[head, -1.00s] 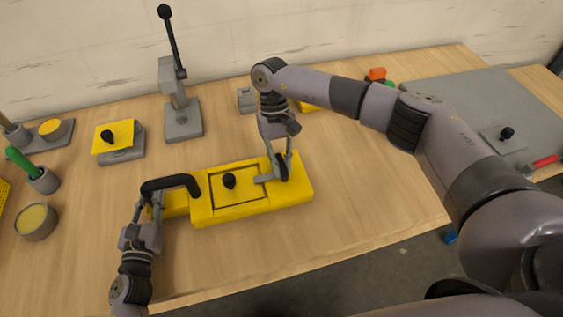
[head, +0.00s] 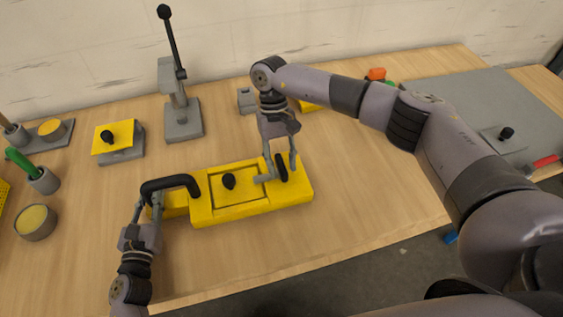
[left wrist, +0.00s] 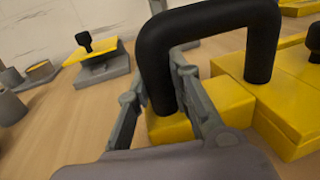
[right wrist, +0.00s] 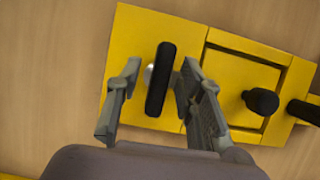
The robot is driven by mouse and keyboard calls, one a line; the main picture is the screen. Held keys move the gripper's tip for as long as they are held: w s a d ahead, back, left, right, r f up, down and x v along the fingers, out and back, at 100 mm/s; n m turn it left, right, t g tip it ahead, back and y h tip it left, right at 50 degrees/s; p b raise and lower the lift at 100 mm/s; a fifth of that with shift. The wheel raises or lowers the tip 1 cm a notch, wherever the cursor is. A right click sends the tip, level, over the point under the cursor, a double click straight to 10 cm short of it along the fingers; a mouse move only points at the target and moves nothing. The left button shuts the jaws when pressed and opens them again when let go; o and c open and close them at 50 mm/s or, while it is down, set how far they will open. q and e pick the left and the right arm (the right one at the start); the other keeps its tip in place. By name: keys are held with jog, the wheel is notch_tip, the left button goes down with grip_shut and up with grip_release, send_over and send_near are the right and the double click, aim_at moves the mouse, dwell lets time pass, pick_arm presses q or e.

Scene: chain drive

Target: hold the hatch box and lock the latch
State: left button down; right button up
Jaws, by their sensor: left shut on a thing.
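The yellow hatch box (head: 300,190) lies on the wooden table, with a lid (head: 250,191) bearing a round black knob (head: 229,181). A black arched handle (left wrist: 262,45) stands at the box's left end. My left gripper (head: 152,197) is shut on the handle's near leg; its fingers flank that leg in the left wrist view. The latch, a black bar (right wrist: 160,78), lies across the box beside the lid. My right gripper (right wrist: 155,85) is open, one finger on each side of the latch, with gaps visible. In the head view its fingers partly hide the latch (head: 281,168).
A lever press (head: 183,120) and a yellow-topped block (head: 113,136) stand behind the box. A round tin (head: 35,221) and a green-handled tool (head: 20,162) are at the left.

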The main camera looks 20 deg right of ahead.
jog(key=v, duration=1.1)
jog(key=shift+r, duration=0.35)
jog(key=shift+w, duration=0.1)
pick_arm(q)
jog(key=c, duration=1.4)
grip_release()
jog(key=shift+o, duration=0.2)
